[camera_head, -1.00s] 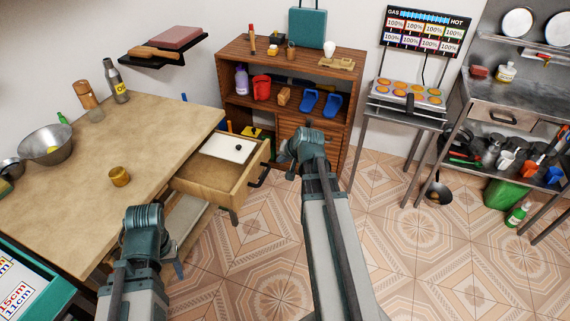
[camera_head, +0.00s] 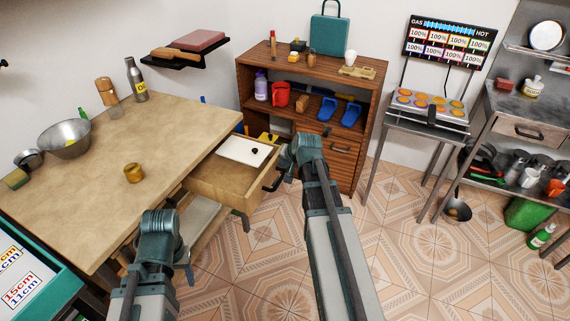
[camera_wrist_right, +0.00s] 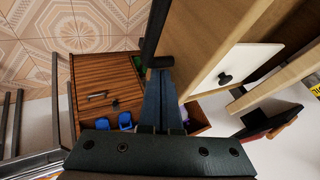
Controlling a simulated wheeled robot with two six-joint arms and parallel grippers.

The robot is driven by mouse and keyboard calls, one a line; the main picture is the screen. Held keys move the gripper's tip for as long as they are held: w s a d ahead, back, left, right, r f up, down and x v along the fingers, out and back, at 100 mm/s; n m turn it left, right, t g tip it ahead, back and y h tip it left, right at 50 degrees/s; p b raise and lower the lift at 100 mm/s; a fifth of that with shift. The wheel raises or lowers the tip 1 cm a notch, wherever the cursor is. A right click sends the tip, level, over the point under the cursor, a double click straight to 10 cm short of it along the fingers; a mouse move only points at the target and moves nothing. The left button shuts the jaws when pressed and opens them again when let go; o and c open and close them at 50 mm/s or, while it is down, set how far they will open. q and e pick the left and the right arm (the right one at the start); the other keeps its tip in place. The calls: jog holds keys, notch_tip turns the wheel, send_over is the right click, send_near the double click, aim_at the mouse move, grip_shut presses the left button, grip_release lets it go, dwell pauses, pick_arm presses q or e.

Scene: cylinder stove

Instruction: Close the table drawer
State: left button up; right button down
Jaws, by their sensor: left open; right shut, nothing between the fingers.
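The table drawer (camera_head: 222,187) is pulled out from the wooden table (camera_head: 75,195). Its dark handle (camera_head: 273,181) is on the front panel, and a white board with a black knob (camera_head: 240,151) shows inside. My right gripper (camera_head: 288,172) is at the drawer's front, beside the handle. In the right wrist view its fingers (camera_wrist_right: 160,72) are shut and empty, with their tips by the end of the handle (camera_wrist_right: 153,35); contact cannot be told. My left gripper (camera_head: 184,262) is low by the table's front edge, open and away from the drawer; its fingers are mostly hidden.
A wooden shelf unit (camera_head: 342,146) stands close behind the drawer. A griddle stand (camera_head: 427,122) and a metal shelf table (camera_head: 525,105) are to the right. A bowl (camera_head: 65,140), bottles and a small jar (camera_head: 133,173) are on the table.

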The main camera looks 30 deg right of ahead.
aim_at(236, 148)
jog(key=w+a, duration=0.4)
jog(key=w, duration=0.1)
jog(key=w+a, duration=0.3)
jog(key=w, duration=0.2)
jog(key=w+a, duration=0.4)
jog(key=w, duration=0.1)
jog(key=shift+a, duration=0.3)
